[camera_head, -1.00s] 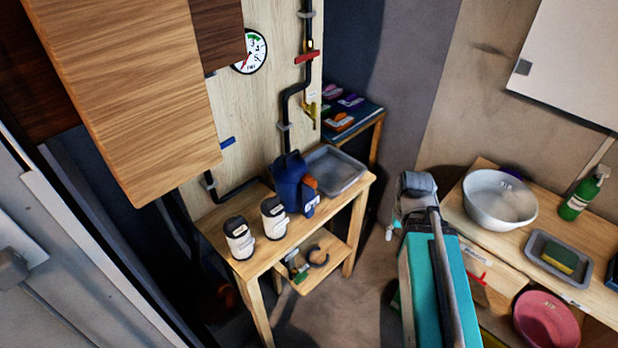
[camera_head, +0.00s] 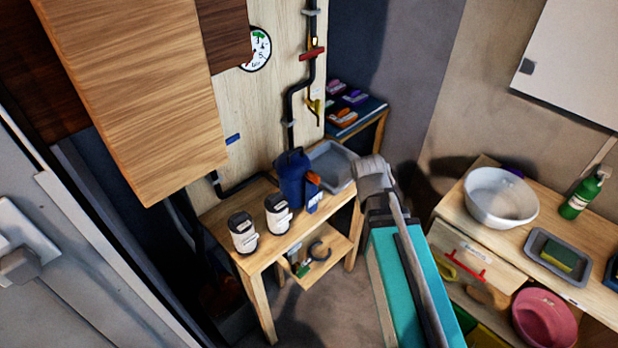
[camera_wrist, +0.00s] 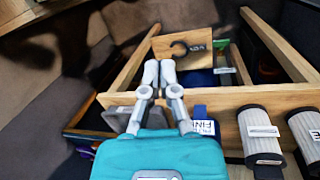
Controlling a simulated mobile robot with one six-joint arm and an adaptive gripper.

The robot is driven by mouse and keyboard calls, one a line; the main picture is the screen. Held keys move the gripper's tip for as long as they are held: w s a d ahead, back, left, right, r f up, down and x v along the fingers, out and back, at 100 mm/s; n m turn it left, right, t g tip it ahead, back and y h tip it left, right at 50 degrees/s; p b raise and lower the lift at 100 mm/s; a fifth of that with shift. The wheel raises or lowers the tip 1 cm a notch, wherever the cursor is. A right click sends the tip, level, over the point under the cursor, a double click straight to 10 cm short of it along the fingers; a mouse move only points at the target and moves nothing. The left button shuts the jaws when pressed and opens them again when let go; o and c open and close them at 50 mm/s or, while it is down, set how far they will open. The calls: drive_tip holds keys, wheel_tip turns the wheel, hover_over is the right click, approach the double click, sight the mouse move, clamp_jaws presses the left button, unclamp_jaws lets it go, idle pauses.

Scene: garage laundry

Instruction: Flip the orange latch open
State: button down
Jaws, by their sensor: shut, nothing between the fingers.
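The orange latch (camera_head: 313,179) is a small orange piece on the right side of a dark blue container (camera_head: 290,176). The container stands upright on the small wooden table, behind two white canisters. My gripper (camera_wrist: 159,72) is shut and empty, its two grey fingertips together in the wrist view. In the head view the grey end of my arm is right of the container and apart from it, near the tray's right end.
The wooden table (camera_head: 262,258) also holds a grey tray (camera_head: 333,168) and the canisters (camera_head: 243,234) (camera_head: 278,214). A lower shelf (camera_head: 327,262) holds a dark hook. A wooden cabinet door hangs above left. A counter with a white bowl (camera_head: 500,197) stands at right.

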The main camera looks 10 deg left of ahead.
drive_tip(key=w+a+r+n+t+h+p, duration=0.1)
drive_tip(key=a+r+n, duration=0.1)
drive_tip(key=a+n, duration=0.35)
drive_tip(key=w+a+r+n+t+h+p, duration=0.1)
drive_tip(key=a+r+n+t, duration=0.15)
drive_tip(key=a+n, duration=0.35)
drive_tip(key=n+t+h+p, duration=0.1)
drive_tip(key=n+t+p, duration=0.2)
drive_tip(key=n, duration=0.5)
approach(315, 181)
drive_tip(key=s+a+r, duration=0.2)
drive_tip(key=s+a, duration=0.1)
drive_tip(key=s, duration=0.1)
drive_tip(key=shift+s+a+r+n, duration=0.15)
drive_tip(key=shift+s+a+n, duration=0.25)
drive_tip(key=shift+a+n, duration=0.2)
drive_tip(key=shift+b, duration=0.3)
drive_tip(key=shift+w+d+r+b+x, duration=0.25)
drive_tip(key=shift+b+x, duration=0.9)
drive_tip(key=shift+x, duration=1)
drive_tip(key=shift+w+d+r+b+x, duration=0.2)
drive_tip(key=shift+r+b+x, duration=0.2)
drive_tip(key=shift+b+x, duration=1.25)
drive_tip(key=shift+w+d+r+b+x, duration=0.25)
drive_tip(key=shift+b+x, duration=0.35)
drive_tip(key=shift+x, duration=2.05)
